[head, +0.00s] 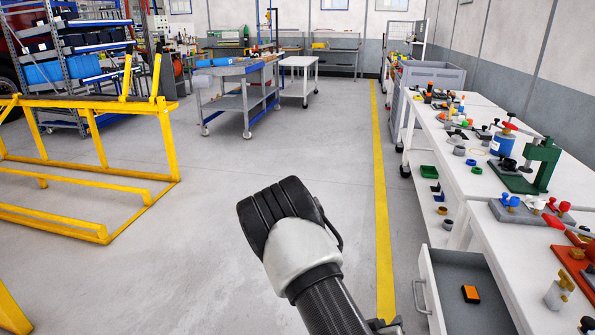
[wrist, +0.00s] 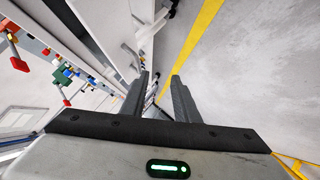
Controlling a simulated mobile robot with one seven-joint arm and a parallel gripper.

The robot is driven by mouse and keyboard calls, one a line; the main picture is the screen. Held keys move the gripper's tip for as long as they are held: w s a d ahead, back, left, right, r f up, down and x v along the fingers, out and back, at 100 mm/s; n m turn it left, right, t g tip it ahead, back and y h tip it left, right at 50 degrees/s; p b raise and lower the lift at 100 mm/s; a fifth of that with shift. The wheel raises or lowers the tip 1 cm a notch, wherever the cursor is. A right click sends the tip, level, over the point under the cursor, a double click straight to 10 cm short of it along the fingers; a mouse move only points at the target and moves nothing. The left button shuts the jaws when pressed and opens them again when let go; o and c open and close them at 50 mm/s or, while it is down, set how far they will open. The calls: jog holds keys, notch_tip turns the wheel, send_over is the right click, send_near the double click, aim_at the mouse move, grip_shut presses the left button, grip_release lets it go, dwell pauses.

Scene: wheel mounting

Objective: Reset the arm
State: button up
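My arm rises from the bottom of the head view, with a black and silver section (head: 290,235) above the floor. My gripper's two dark fingers (wrist: 160,82) show in the wrist view. They stand apart, with a clear gap and nothing held between them. I cannot make out the fingers in the head view. No separate task object is named.
A white workbench (head: 485,180) with tools and fixtures runs along the right. Its open drawer (head: 458,285) holds an orange and black item (head: 470,293). A yellow frame (head: 100,165) stands at left, a grey cart (head: 240,100) farther back. The middle floor is clear.

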jog(key=s+a+r+m+g+y, duration=0.1)
jog(key=a+r+y, duration=0.3)
jog(key=a+r, duration=0.5)
jog(key=s+a+r+m+g+y, duration=0.1)
jog(key=a+r+y, duration=0.35)
jog(key=r, duration=0.75)
jog(key=s+d+r+n+g+h, duration=0.1)
jog(key=s+d+r+n, duration=0.1)
jog(key=s+r, duration=1.4)
notch_tip(320, 180, up, 21)
jog(key=s+p, duration=0.1)
jog(key=p, duration=2.1)
jog(key=shift+s+d+g, duration=0.25)
jog(key=shift+s+g, duration=0.05)
jog(key=shift+s, duration=0.05)
